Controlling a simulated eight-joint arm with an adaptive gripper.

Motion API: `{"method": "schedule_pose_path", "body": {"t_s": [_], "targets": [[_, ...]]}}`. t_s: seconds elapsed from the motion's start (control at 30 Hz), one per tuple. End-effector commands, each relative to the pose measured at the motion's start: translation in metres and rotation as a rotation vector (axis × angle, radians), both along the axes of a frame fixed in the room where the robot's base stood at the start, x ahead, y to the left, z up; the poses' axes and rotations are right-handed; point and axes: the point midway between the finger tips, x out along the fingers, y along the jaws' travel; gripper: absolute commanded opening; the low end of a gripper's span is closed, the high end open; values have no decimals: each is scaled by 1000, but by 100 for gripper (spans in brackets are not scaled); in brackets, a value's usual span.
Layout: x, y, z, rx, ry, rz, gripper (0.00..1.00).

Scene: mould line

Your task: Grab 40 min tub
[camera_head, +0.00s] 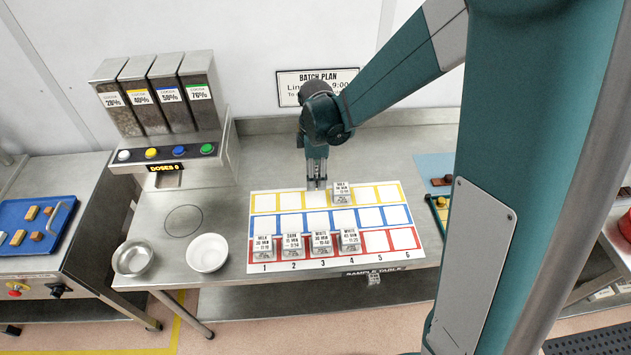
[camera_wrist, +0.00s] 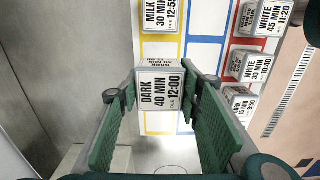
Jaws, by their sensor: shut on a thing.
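The dark 40 min tub (camera_wrist: 160,92), labelled due 12:00, is between the two green finger pads of my gripper (camera_wrist: 160,105) in the wrist view. The pads press on both its sides and its label faces the camera. In the head view my gripper (camera_head: 317,182) points down at the yellow row of the mat, just left of the milk 30 min tub (camera_head: 341,194). The held tub cannot be made out there. Whether it still touches the mat is unclear.
The sample mat (camera_head: 410,240) has yellow, blue and red rows. The red row holds several tubs, including a white 45 min tub (camera_head: 350,240). A white bowl (camera_head: 207,253) and a metal bowl (camera_head: 133,258) stand left. A cocoa dispenser (camera_head: 160,110) is behind them.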

Motion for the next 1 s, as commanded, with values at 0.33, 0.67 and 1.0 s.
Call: {"method": "schedule_pose_path", "body": {"t_s": [0.33,0.67,1.0], "targets": [[0,0,9,0,0,0,21],[0,0,8,0,0,0,21],[0,0,16,0,0,0,21]]}}
